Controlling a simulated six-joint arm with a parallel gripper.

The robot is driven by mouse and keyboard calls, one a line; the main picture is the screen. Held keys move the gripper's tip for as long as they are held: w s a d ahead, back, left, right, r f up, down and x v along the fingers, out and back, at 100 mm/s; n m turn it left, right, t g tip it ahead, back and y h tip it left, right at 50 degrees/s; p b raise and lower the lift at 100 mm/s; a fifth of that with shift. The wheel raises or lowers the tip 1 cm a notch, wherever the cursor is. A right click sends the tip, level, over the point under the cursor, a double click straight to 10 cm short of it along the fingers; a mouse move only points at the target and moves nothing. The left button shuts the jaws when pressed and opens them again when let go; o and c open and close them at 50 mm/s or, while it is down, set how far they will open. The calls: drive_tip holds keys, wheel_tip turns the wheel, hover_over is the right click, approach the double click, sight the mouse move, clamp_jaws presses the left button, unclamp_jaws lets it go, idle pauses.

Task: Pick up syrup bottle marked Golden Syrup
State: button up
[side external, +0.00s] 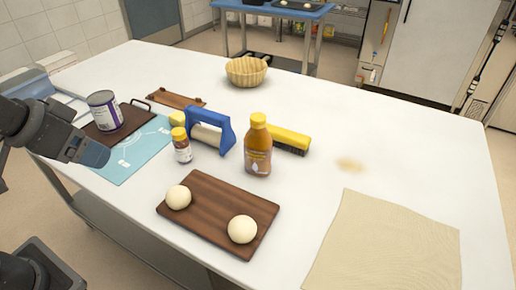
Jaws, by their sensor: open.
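An amber bottle with a yellow cap (257,150) stands upright near the middle of the white table; its label is too small to read. A smaller brown bottle with a pale label and yellow cap (182,148) stands upright to its left. I cannot tell from the lettering which one is marked Golden Syrup; the larger one has a syrup-like amber colour. Dark links of my arm show at the left edge, well apart from both bottles. My gripper fingers are not in view.
A wooden board (212,218) with two dough balls is in front. A can (104,110), a basket (246,71) and a beige cloth (388,245) lie around. The table's right side is mostly free.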

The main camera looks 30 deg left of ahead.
drive_tip(key=w+d+f+t+h, duration=0.25)
drive_tip(key=w+d+t, duration=0.25)
drive_tip(key=w+d, duration=0.65)
drive_tip(key=t+y, duration=0.3)
drive_tip(key=t, duration=0.3)
approach(262, 120)
drive_tip(key=w+f, duration=0.1)
drive_tip(key=w, duration=0.3)
drive_tip(key=w+a, duration=0.1)
drive_tip(key=w, duration=0.3)
drive_tip(key=w+f, duration=0.1)
drive_tip(key=w, duration=0.3)
drive_tip(key=shift+w+a+f, duration=0.15)
drive_tip(key=shift+w+f, duration=0.15)
drive_tip(key=shift+f, duration=0.05)
drive_tip(key=shift+c, duration=0.2)
drive_tip(key=shift+r, duration=0.1)
clamp_jaws()
